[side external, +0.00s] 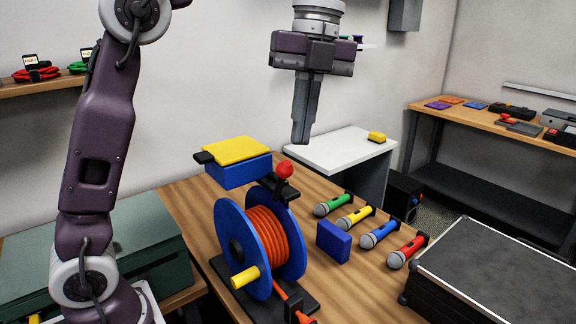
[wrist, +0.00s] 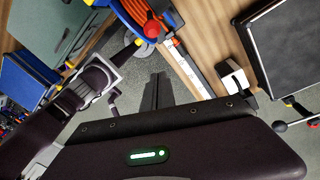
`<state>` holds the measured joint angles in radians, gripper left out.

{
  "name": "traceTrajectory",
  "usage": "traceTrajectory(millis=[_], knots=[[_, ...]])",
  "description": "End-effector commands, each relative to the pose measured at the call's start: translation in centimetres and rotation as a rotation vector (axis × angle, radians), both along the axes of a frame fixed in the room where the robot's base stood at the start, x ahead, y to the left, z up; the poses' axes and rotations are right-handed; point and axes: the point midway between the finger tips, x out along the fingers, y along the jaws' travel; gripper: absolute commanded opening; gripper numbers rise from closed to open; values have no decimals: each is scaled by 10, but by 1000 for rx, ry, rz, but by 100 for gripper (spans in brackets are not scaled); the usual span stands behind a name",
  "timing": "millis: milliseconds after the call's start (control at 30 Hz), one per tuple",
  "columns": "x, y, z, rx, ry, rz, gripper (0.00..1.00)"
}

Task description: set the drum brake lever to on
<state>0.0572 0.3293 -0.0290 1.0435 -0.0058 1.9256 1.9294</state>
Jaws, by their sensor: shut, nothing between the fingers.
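The cable drum (side external: 230,238) has blue flanges, orange cable and a yellow handle, and stands on a black base on the wooden table. A red ball knob (side external: 284,169) tops a black mount at the drum's upper right; it looks like the brake lever. Its on and off marks cannot be read. The knob (wrist: 152,28) also shows in the wrist view, before the drum (wrist: 130,12). My gripper (side external: 300,142) is shut and empty, pointing down above the knob and slightly right of it in the side view, apart from it. Its fingers (wrist: 156,80) show in the wrist view.
Several microphones (side external: 380,235) lie in a row right of the drum, beside a blue block (side external: 333,241). A blue box with a yellow top (side external: 238,150) is behind the drum. A black case (side external: 500,275) stands at the right. The air around my gripper is clear.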

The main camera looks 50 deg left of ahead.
Motion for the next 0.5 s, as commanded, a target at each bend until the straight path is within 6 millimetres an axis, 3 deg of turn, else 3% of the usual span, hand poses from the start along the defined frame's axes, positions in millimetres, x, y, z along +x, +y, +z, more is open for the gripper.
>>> traceTrajectory(millis=[167, 500], knots=[[-4, 0, -18, 12, -3, -6, 0], [-15, 1, -93, 10, -1, -4, 0]])
